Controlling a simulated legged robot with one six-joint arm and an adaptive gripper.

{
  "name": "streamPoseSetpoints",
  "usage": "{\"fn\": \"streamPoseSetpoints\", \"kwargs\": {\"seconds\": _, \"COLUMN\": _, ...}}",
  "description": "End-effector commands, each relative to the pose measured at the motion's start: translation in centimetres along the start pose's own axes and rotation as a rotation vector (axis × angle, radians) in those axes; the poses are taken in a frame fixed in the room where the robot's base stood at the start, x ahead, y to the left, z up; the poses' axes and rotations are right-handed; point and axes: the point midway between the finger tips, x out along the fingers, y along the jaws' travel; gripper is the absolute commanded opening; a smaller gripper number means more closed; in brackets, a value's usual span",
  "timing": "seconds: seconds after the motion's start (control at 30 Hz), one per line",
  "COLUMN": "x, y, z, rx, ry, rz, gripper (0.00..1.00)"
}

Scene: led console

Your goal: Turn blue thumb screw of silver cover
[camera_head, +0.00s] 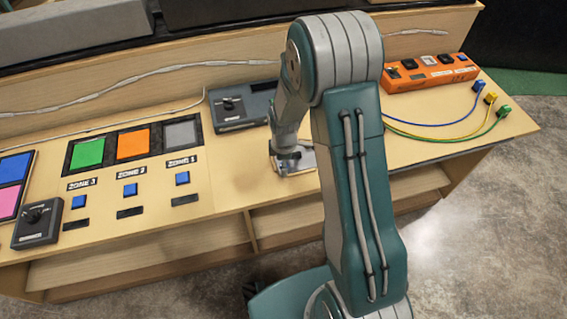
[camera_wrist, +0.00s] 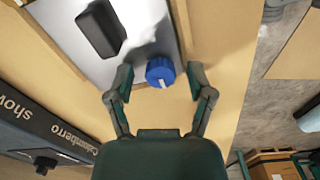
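The silver cover (camera_wrist: 142,22) is a flat grey plate at the top of the wrist view, with a black handle on it. The blue thumb screw (camera_wrist: 160,72), a round knob with a white mark, sits at the cover's near edge. My gripper (camera_wrist: 160,85) is open, with one finger on each side of the blue screw and gaps between. In the head view my gripper (camera_head: 287,155) is over the silver cover (camera_head: 300,163); the arm hides part of it, and the blue screw cannot be made out there.
A dark console box (camera_head: 240,107) stands left of my gripper; it also shows in the wrist view (camera_wrist: 35,125). Zone buttons (camera_head: 130,189) lie farther left. An orange box (camera_head: 430,72) and coloured cables (camera_head: 450,123) are at right. The black handle (camera_wrist: 101,28) rises from the cover.

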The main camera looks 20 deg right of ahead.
Motion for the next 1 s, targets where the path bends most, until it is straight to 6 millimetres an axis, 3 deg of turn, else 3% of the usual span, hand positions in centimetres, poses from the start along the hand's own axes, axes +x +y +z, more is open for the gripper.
{"fn": "streamPoseSetpoints", "kwargs": {"seconds": 0.37, "x": -0.9, "y": 0.1, "z": 0.0, "rx": 0.000, "ry": 0.001, "rz": 0.004, "gripper": 0.71}}
{"fn": "streamPoseSetpoints", "kwargs": {"seconds": 0.8, "x": -9.5, "y": 0.1, "z": -0.1, "rx": 0.000, "ry": 0.001, "rz": 0.005, "gripper": 0.71}}
{"fn": "streamPoseSetpoints", "kwargs": {"seconds": 1.0, "x": -11.6, "y": 0.1, "z": -0.1, "rx": 0.000, "ry": 0.000, "rz": 0.002, "gripper": 0.71}}
